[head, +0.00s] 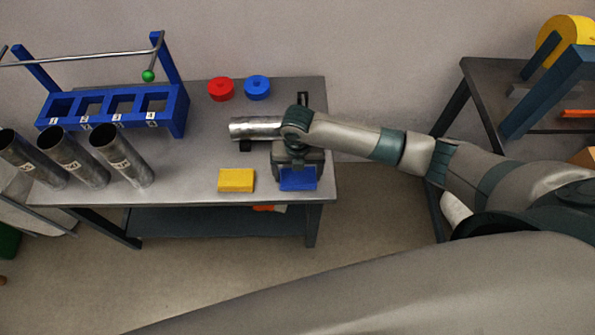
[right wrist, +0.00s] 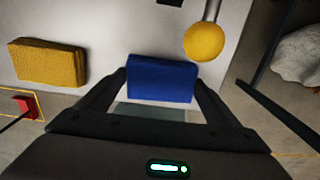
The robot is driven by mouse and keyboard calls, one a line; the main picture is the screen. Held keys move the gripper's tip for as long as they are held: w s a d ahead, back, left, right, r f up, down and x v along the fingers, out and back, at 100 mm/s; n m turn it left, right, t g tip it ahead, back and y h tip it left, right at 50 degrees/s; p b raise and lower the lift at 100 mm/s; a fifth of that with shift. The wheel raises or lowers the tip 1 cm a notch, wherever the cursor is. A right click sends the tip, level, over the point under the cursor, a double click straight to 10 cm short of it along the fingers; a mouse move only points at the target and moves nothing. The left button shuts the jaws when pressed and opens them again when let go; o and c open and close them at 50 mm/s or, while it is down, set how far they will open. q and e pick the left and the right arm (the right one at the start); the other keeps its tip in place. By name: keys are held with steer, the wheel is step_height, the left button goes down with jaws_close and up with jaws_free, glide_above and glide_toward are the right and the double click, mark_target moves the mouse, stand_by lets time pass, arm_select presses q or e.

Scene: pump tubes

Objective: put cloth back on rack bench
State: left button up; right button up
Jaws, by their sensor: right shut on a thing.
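A blue block-shaped cloth (head: 298,180) is at the front right of the rack bench (head: 205,185). My right gripper (right wrist: 160,82) is shut on this blue cloth (right wrist: 162,70), with one finger at each end of it. I cannot tell whether the cloth touches the bench top. A similar yellow cloth (head: 236,180) lies flat on the bench to the left of the gripper; it also shows in the right wrist view (right wrist: 48,63). My left gripper is not in view.
A blue rack (head: 178,110) stands at the back left, with several metal tubes (head: 122,155) before it. A metal tube (head: 255,127) lies behind the gripper. A red cap (head: 221,89) and a blue cap (head: 257,87) sit at the back. The front middle is clear.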

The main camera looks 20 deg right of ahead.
mark_target(297, 175)
steer(key=shift+f, duration=0.15)
steer(key=o, duration=0.9)
steer(key=shift+r, duration=0.25)
step_height(297, 175, up, 12)
steer(key=shift+f+b, duration=0.1)
steer(key=shift+b, duration=0.85)
